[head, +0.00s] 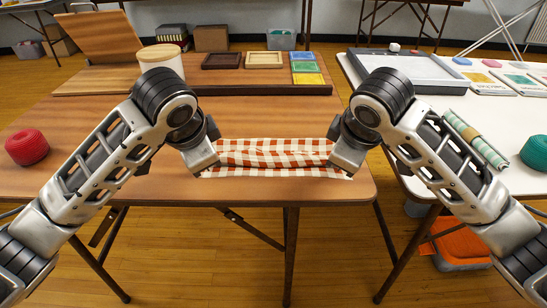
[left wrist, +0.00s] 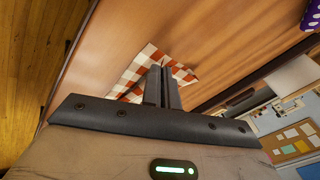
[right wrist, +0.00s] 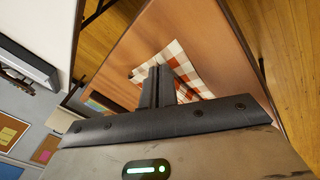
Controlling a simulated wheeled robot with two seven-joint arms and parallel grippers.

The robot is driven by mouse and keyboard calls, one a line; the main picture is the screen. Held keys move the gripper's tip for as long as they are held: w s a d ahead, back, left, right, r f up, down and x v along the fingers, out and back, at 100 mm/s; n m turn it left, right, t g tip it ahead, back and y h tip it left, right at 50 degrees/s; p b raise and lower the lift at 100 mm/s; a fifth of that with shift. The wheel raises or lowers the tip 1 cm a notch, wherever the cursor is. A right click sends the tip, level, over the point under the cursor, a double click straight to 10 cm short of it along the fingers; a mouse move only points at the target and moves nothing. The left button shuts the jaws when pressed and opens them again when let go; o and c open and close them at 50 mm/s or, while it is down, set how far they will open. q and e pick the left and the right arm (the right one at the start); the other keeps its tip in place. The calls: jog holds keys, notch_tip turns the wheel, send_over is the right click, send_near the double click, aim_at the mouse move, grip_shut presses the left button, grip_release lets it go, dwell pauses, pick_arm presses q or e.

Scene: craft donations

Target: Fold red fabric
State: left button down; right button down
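The red-and-white checked fabric (head: 272,154) lies near the front edge of the wooden table (head: 85,115). It stretches as a narrow strip between my grippers, with long creases running left to right. My left gripper (head: 213,168) is at its left end and my right gripper (head: 341,166) at its right end. In the left wrist view the fingers (left wrist: 161,73) are together with the fabric (left wrist: 186,72) at their tips. In the right wrist view the fingers (right wrist: 162,72) are also together, at the fabric (right wrist: 181,62). The pinched ends are hidden behind the fingers.
A red yarn ball (head: 27,147) sits at the left. A white table (head: 505,125) at the right holds a striped roll (head: 478,140) and green yarn (head: 536,152).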

pick_arm(q)
jog(key=shift+a, duration=0.1)
pick_arm(e)
jog(key=shift+d, duration=0.1)
pick_arm(q)
jog(key=c, duration=1.3)
grip_release()
pick_arm(e)
jog(key=c, duration=1.3)
grip_release()
pick_arm(q)
jog(key=shift+s, duration=0.1)
pick_arm(e)
jog(key=shift+s, duration=0.1)
pick_arm(q)
jog(key=shift+f, duration=0.1)
